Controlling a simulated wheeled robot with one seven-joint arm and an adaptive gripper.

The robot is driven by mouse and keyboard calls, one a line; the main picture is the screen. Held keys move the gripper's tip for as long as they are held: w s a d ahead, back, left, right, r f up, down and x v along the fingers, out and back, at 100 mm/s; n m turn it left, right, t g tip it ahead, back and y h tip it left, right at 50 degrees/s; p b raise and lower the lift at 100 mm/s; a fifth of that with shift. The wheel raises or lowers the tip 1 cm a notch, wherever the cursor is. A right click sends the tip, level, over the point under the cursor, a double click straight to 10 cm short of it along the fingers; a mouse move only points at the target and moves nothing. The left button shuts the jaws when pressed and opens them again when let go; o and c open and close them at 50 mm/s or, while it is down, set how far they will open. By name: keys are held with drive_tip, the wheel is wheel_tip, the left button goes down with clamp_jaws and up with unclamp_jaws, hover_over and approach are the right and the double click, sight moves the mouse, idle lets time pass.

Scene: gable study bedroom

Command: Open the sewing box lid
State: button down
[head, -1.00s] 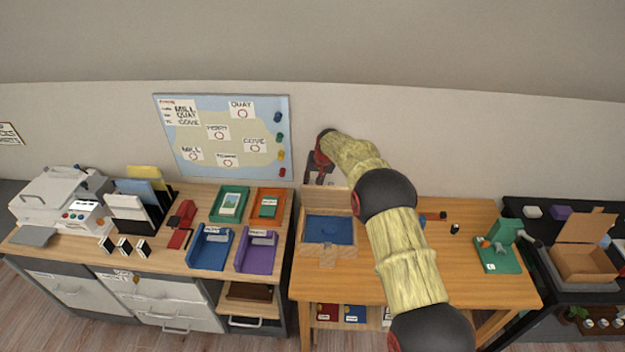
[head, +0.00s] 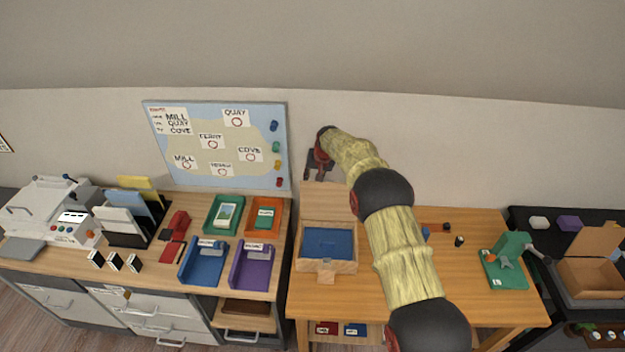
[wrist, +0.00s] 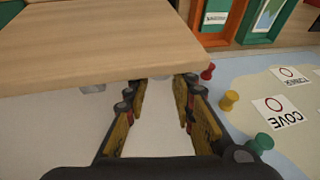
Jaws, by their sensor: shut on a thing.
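The sewing box (head: 301,262) is a wooden box with a blue interior at the left end of the wooden table. Its lid (head: 325,203) stands raised at the back of the box, and the inside is open to view. In the wrist view the lid (wrist: 95,45) is a broad wooden panel across the upper left. My gripper (head: 319,172) is behind and above the box, near the wall. In the wrist view my gripper's fingers (wrist: 160,85) sit at the lid's edge, with a gap between them. The exact contact is hard to see.
A map board (head: 215,145) with coloured pins hangs on the wall to the left of my gripper. Blue (head: 204,262) and purple (head: 252,265) trays lie on the left desk. A green device (head: 506,262) stands on the table's right side. Table between is mostly clear.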

drive_tip(key=shift+f, duration=0.35)
drive_tip(key=c, duration=1.8)
unclamp_jaws()
drive_tip(key=shift+f, duration=0.15)
drive_tip(key=shift+o, duration=0.2)
drive_tip(key=shift+r, duration=0.2)
drive_tip(key=shift+r, duration=0.25)
drive_tip(key=v, duration=1.1)
drive_tip(key=shift+s+d+r, duration=0.1)
drive_tip(key=shift+s+r, duration=0.05)
